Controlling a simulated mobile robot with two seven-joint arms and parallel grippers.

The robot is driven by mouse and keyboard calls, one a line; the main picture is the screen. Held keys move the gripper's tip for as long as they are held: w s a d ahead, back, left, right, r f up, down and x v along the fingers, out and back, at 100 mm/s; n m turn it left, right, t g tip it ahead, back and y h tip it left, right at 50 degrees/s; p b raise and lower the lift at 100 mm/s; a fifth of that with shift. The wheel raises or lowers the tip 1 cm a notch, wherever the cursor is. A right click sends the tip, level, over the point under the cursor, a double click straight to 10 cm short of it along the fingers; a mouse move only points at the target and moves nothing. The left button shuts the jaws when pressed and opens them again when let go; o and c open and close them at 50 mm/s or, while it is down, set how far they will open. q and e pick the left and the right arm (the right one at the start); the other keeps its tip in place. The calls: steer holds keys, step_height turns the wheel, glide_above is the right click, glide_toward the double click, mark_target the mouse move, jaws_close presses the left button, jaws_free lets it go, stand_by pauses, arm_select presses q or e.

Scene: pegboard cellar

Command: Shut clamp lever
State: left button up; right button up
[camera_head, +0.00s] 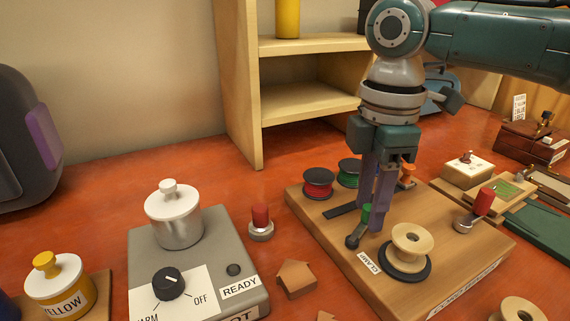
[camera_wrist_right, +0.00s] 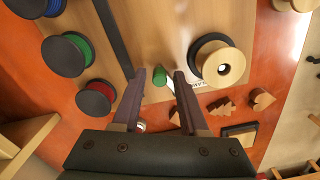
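The clamp lever (camera_head: 366,213) has a green grip and a dark foot next to the CLAMP label (camera_head: 369,262) on a wooden board (camera_head: 325,222). Its grip stands up from the board. My right gripper (camera_head: 372,224) points down over it with its purple fingers on either side of the green grip. In the right wrist view the green grip (camera_wrist_right: 159,77) sits between the fingertips (camera_wrist_right: 160,80), with a small gap seeming to show on both sides. The fingers are apart. Part of the lever is hidden by a finger in the head view. My left gripper is not in view.
A pale wooden spool (camera_head: 408,244) on a black disc stands close to the right of the fingers. Red (camera_head: 318,182) and green (camera_head: 348,171) spools sit behind. A red-handled lever (camera_head: 481,204) is at the board's right. A grey READY box (camera_head: 190,262) stands left.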

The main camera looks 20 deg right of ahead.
jaws_close()
stand_by(0.3)
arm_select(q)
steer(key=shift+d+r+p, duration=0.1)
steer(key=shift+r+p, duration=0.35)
arm_select(e)
steer(key=shift+r, duration=0.15)
steer(key=m+p, duration=0.1)
steer(key=p, duration=0.1)
steer(key=s+m+p, duration=0.1)
steer(key=m+p, duration=0.1)
steer(key=p, duration=0.1)
steer(key=m+p, duration=0.1)
steer(key=p, duration=0.1)
steer(key=shift+s+d+r+m, duration=0.15)
steer(key=shift+s+d+m, duration=0.05)
steer(key=shift+s+m, duration=0.2)
arm_select(q)
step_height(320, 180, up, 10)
steer(key=p, duration=0.2)
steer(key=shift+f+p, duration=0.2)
steer(key=shift+p, duration=0.15)
arm_select(e)
steer(key=shift+s+f+m, duration=0.15)
steer(key=shift+s+m, duration=0.05)
steer(key=shift+m, duration=0.4)
steer(key=shift+s+f+m, duration=0.1)
steer(key=shift+s+m, duration=0.1)
steer(key=shift+m, duration=0.4)
